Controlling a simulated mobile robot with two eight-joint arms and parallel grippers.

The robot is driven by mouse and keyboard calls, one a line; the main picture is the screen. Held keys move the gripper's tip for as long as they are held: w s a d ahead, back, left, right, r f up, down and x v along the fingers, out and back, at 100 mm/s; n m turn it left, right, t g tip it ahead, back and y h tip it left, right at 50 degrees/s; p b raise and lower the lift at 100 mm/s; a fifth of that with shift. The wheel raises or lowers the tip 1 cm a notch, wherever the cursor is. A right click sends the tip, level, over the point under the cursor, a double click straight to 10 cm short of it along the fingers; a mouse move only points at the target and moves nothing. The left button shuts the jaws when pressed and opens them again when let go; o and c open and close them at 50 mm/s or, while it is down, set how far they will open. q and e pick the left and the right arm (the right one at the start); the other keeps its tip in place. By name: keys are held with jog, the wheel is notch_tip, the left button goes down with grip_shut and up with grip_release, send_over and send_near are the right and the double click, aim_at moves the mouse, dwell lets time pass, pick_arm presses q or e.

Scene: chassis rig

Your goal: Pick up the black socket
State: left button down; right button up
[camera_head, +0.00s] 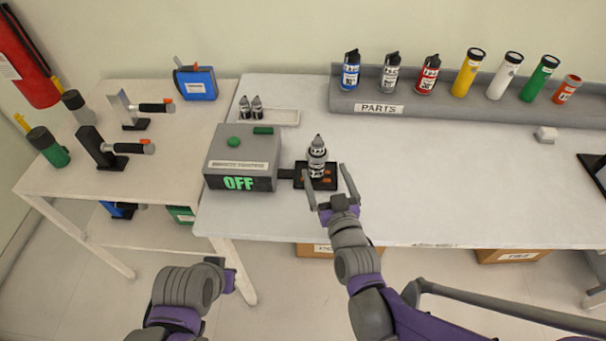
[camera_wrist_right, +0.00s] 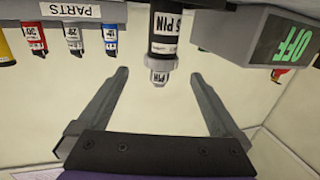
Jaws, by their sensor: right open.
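A black socket (camera_head: 317,158) with a pale label and grey pointed top stands upright on a small black pad (camera_head: 329,192) beside the grey box marked OFF. It also shows in the right wrist view (camera_wrist_right: 165,32), upside down, with "PIN" on its label. My right gripper (camera_head: 322,172) is open in front of the socket, its fingers spread to either side. In the right wrist view the gap between the fingers (camera_wrist_right: 158,76) is empty, with the socket beyond it. My left arm is low at the left; its gripper (camera_head: 231,279) shows only in part, fingers not visible.
The grey box (camera_head: 240,157) stands close left of the socket. Two similar dark pieces (camera_head: 251,107) stand in a pale tray (camera_head: 283,117) behind. A PARTS rack (camera_head: 367,108) with bottles lines the back. The table (camera_head: 450,180) to the right is mostly clear.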

jog(key=shift+a, duration=0.25)
jog(key=shift+w, duration=0.35)
jog(key=x, duration=1)
jog(key=shift+w+r+p, duration=0.1)
jog(key=shift+w+p, duration=0.15)
jog(key=shift+p, duration=0.1)
jog(key=shift+s, duration=0.1)
grip_shut()
